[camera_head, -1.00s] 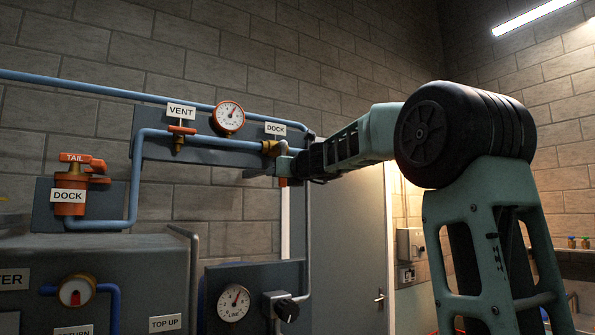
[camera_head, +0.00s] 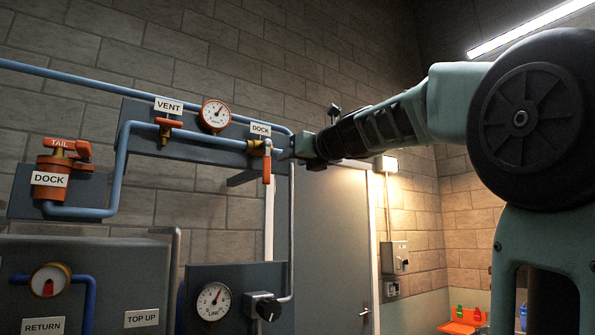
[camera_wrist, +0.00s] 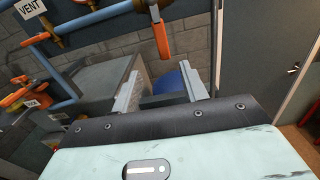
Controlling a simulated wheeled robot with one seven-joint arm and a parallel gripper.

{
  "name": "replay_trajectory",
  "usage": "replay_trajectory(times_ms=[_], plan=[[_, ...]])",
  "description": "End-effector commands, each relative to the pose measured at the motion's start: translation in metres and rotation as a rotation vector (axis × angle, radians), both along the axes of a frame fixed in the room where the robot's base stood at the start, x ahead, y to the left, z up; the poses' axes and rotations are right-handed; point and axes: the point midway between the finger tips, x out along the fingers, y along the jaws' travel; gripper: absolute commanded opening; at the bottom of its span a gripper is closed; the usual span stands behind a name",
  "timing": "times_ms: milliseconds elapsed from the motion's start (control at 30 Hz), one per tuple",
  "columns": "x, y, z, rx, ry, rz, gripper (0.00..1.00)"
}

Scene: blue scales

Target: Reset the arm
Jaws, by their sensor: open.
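My gripper (camera_head: 288,153) is at the end of my arm, just right of the DOCK valve on the wall panel. In the wrist view its two grey fingers (camera_wrist: 160,88) are spread apart with nothing between them. The DOCK valve has a brass body (camera_head: 256,147) and an orange handle (camera_head: 267,166) that hangs straight down. The handle also shows in the wrist view (camera_wrist: 163,38), beyond the fingers and apart from them. In the head view the fingertips partly merge with the panel end and pipe.
Left of the valve are a VENT valve (camera_head: 167,127), a round gauge (camera_head: 215,115), blue pipes and an orange TAIL DOCK fitting (camera_head: 52,180). Below stand a grey cabinet (camera_head: 90,265) and a LINE gauge panel (camera_head: 237,275). A grey door (camera_head: 330,250) is behind my arm.

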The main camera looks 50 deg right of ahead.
Motion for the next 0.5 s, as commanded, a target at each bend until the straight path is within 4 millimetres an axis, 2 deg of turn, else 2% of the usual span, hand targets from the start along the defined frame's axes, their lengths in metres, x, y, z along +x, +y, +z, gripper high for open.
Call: replay_trajectory(times_ms=[500], plan=[[-0.0048, 0.0002, 0.0003, 0.001, 0.001, -0.005, 0.44]])
